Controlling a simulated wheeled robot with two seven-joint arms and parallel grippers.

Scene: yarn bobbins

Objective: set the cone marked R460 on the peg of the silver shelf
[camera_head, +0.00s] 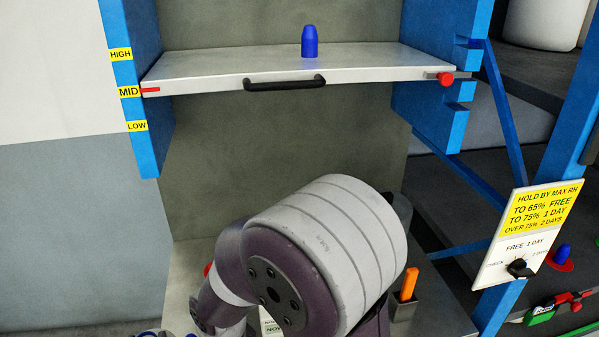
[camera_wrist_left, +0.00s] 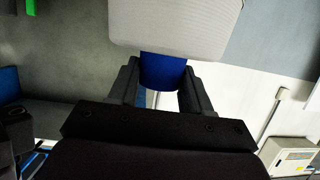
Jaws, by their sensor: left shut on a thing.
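The silver shelf (camera_head: 200,74) sits level with the MID label in the blue frame. Its blue peg (camera_head: 311,42) stands upright and bare on the top. In the left wrist view my left gripper (camera_wrist_left: 161,78) is shut on the blue core of a pale grey-white yarn cone (camera_wrist_left: 178,25). The cone's body sits beyond the fingertips and runs out of the top of the picture. No R460 mark shows on the part I see. In the head view the left gripper and the cone are hidden. My right gripper is not in view.
The shelf has a black handle (camera_head: 285,84) in front and a red knob (camera_head: 445,79) at the right. Blue uprights flank it. A humidity sign with a dial (camera_head: 527,239) stands at the right. An orange object (camera_head: 409,284) stands in a dark holder below.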

